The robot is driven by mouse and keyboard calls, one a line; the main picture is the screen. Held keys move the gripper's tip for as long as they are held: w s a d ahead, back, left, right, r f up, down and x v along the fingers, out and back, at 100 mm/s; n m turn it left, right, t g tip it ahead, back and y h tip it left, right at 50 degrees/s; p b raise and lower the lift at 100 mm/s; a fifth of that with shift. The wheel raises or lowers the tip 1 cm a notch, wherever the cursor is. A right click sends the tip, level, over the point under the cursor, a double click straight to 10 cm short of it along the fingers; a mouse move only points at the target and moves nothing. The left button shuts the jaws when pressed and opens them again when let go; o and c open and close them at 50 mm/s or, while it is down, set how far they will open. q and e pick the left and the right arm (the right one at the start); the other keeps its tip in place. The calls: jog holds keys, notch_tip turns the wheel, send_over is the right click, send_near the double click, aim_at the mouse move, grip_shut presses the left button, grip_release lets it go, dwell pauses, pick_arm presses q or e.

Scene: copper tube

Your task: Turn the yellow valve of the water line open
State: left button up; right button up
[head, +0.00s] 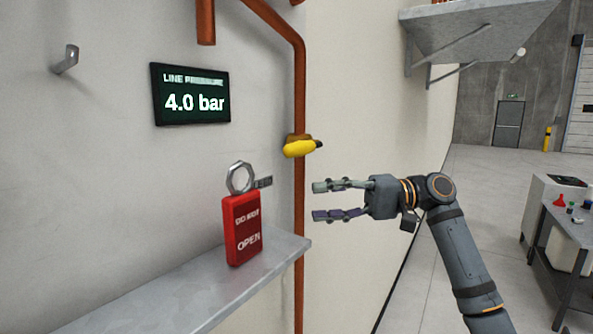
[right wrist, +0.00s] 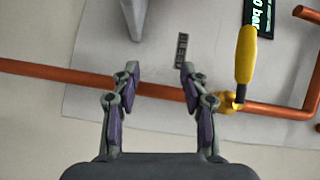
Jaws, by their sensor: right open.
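The yellow valve handle (head: 299,148) is on the vertical copper pipe (head: 299,90) and lies across it. In the right wrist view the yellow handle (right wrist: 246,54) is right of my fingers, crosswise to the pipe (right wrist: 60,73). My right gripper (head: 317,201) is open and empty, below and slightly right of the valve, apart from it. In the right wrist view the gap between its fingertips (right wrist: 157,70) has the pipe passing behind it. A red tag reading "DO NOT OPEN" (head: 242,230) with a metal ring stands upright on the shelf, off the valve. My left gripper is not in view.
A grey shelf (head: 190,290) juts from the wall left of the pipe. A display (head: 191,94) reads 4.0 bar. An empty-looking hook (head: 66,60) is at upper left. A small label plate (head: 263,182) is beside the pipe.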

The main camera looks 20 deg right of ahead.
aim_at(309, 150)
jog(key=s+d+r+g+y, duration=0.2)
jog(key=s+d+r, duration=0.15)
jog(key=r, duration=0.55)
jog(key=shift+n, duration=0.4)
jog(key=a+p, duration=0.1)
jog(key=a, duration=0.2)
jog(key=w+a+r+p, duration=0.1)
jog(key=a+p, duration=0.1)
jog(key=a, duration=0.1)
jog(key=a+p, duration=0.2)
jog(key=a, duration=0.1)
jog(key=shift+w+a+r, duration=0.15)
jog(key=shift+r, duration=0.25)
jog(key=shift+a+f, duration=0.1)
jog(key=shift+a, duration=0.3)
jog(key=shift+t, duration=0.4)
grip_shut()
